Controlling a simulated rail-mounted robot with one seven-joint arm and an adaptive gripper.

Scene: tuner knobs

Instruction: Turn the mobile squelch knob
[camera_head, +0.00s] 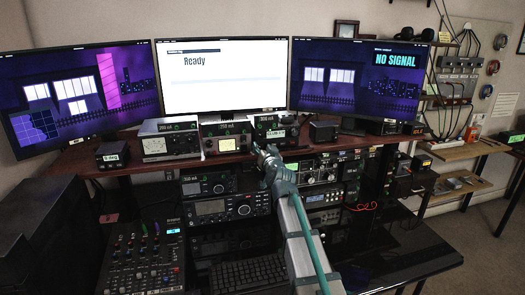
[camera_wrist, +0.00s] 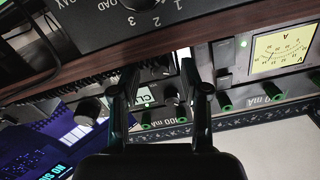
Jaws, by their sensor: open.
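My gripper (camera_head: 259,149) is raised in front of the middle of the desk's upper shelf, near the small boxes there. In the wrist view my gripper (camera_wrist: 157,78) is open, its two dark fingers apart, with part of a small device showing between and beyond them. A dark round knob (camera_wrist: 88,111) shows left of the left finger. A large black knob (camera_wrist: 138,4) with a numbered scale is cut off by the top edge. No label reading squelch is legible, so I cannot tell which knob is the mobile squelch knob. The wrist view appears upside down.
The red-brown shelf (camera_head: 82,161) carries a meter box (camera_head: 168,140) and a yellow-dial meter (camera_head: 226,145). A large transceiver (camera_head: 228,207) stands below it. Three monitors (camera_head: 222,75) stand behind. A mixer (camera_head: 142,258) and keyboard (camera_head: 248,274) lie at the front.

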